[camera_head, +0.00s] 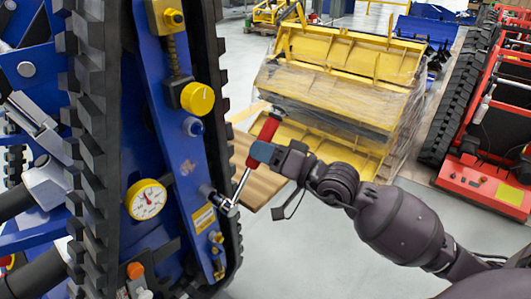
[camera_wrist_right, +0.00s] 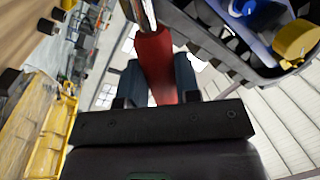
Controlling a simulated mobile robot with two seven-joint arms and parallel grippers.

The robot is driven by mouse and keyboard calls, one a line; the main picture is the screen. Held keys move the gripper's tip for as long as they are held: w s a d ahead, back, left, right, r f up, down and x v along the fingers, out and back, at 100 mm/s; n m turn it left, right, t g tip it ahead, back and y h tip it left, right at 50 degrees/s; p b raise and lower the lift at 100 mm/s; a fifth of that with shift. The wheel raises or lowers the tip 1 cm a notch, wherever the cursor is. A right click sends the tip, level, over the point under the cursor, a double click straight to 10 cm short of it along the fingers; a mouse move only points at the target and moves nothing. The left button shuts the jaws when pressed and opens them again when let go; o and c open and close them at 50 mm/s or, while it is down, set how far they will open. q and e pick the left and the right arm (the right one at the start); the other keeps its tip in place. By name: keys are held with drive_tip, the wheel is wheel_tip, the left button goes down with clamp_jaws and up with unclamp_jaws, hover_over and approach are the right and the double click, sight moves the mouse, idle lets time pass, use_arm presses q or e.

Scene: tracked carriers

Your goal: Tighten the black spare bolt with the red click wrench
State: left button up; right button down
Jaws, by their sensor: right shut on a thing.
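My right gripper (camera_head: 265,152) is shut on the red handle of the click wrench (camera_head: 269,130). In the right wrist view the red handle (camera_wrist_right: 154,62) runs between the two blue-grey fingers (camera_wrist_right: 156,85). The wrench is tilted, with its silver shaft reaching down and left to its head (camera_head: 228,207). The head is at a silver fitting low on the carrier's blue side plate (camera_head: 165,110). The head covers that spot, so I cannot make out the black spare bolt or whether the wrench is seated on it. My left gripper is not in view.
A black rubber track (camera_head: 95,130) stands left of the blue plate. The plate carries a yellow knob (camera_head: 197,98) and a white-faced gauge (camera_head: 146,199). Wrapped yellow parts (camera_head: 335,85) stand behind on a pallet. A red tracked carrier (camera_head: 490,150) is at right. Grey floor lies between.

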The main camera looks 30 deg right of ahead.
drive_tip(key=shift+w+a, duration=0.2)
drive_tip(key=shift+w, duration=0.3)
idle(1.3)
drive_tip(key=shift+r+b, duration=0.1)
drive_tip(key=shift+b, duration=0.25)
idle(0.6)
drive_tip(key=c, duration=1.5)
unclamp_jaws()
clamp_jaws()
